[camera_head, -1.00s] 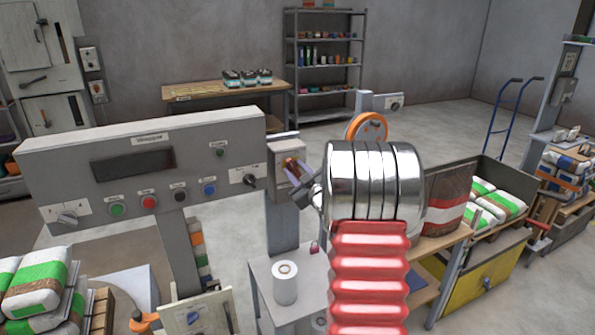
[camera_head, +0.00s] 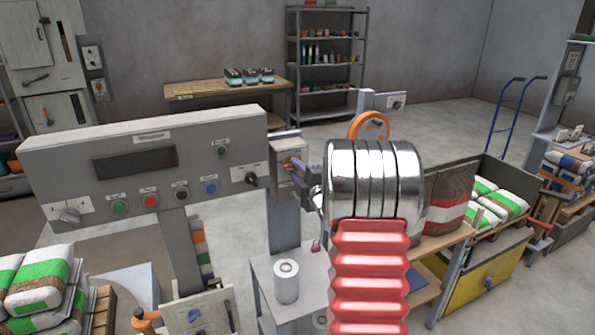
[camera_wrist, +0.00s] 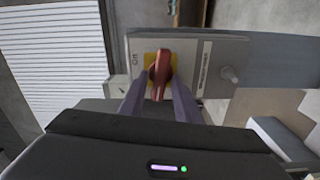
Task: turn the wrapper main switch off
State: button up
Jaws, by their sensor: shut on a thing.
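The wrapper main switch is a grey box (camera_head: 288,158) on a post, just right of the grey wrapper panel (camera_head: 60,165). In the wrist view the box (camera_wrist: 215,52) carries a yellow plate with a red rotary handle (camera_wrist: 160,68). My gripper (camera_head: 296,168) reaches the front of the box from the right. In the wrist view its two fingers (camera_wrist: 158,92) stand on either side of the red handle and are shut on it. The handle lies nearly lengthwise between them. In the head view my gripper mostly hides the handle.
The wrapper panel has several buttons and a black selector (camera_head: 251,181) close to my gripper. A small table with a white roll (camera_head: 286,281) stands below. A bench with bags stands at the right, beside a yellow bin (camera_head: 480,283).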

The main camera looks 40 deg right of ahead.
jog(key=shift+a+f+n, duration=0.1)
jog(key=shift+f+n, duration=0.15)
jog(key=shift+n, duration=0.55)
grip_shut()
jog(key=shift+o, duration=2.2)
grip_release()
jog(key=shift+o, duration=1.3)
jog(key=shift+r, duration=0.1)
jog(key=v, duration=1.3)
jog(key=shift+s, duration=0.4)
